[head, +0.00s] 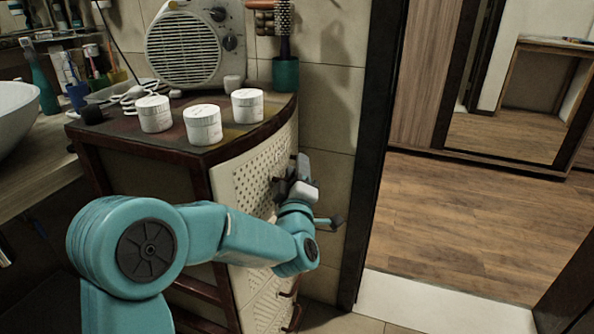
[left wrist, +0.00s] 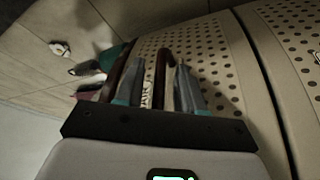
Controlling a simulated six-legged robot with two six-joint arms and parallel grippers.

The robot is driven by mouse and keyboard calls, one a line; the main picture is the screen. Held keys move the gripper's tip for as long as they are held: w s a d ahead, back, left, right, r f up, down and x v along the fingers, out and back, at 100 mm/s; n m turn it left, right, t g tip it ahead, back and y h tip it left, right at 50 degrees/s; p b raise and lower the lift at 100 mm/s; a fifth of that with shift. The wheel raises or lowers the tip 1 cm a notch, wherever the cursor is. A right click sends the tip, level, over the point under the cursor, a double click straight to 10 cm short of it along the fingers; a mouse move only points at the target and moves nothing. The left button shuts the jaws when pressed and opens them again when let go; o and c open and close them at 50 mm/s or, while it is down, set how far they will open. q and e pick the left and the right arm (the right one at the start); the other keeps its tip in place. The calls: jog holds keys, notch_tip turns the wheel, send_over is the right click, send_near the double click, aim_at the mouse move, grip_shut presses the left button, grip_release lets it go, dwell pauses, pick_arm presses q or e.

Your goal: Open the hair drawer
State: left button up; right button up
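The cabinet's pale perforated upper drawer front (head: 250,178) looks closed in the head view. Its dark red-brown handle (left wrist: 161,72) shows in the left wrist view, standing out from the perforated panel. Small dark lettering shows on the panel between the fingers, partly hidden. My left gripper (head: 300,178) is at the right part of the upper front, by the handle. In the left wrist view its two grey fingers (left wrist: 158,88) are apart, with part of the handle in the gap. I cannot tell whether they touch it. My right gripper is not in view.
Three white jars (head: 203,125), a fan heater (head: 190,48) and a teal cup with a brush (head: 285,73) stand on the cabinet top. Lower handles (head: 291,318) sit below. A dark door frame (head: 372,150) stands at the right; wooden floor (head: 470,230) lies clear beyond.

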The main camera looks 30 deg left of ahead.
pick_arm(q)
grip_shut()
jog(key=shift+w, duration=0.1)
jog(key=w+d+b, duration=0.1)
jog(key=w+d, duration=0.2)
jog(key=d, duration=0.9)
jog(key=w+d+b, duration=0.1)
jog(key=w+d, duration=0.1)
jog(key=d, duration=1)
jog(key=shift+w+d, duration=0.3)
jog(key=shift+w, duration=0.1)
grip_release()
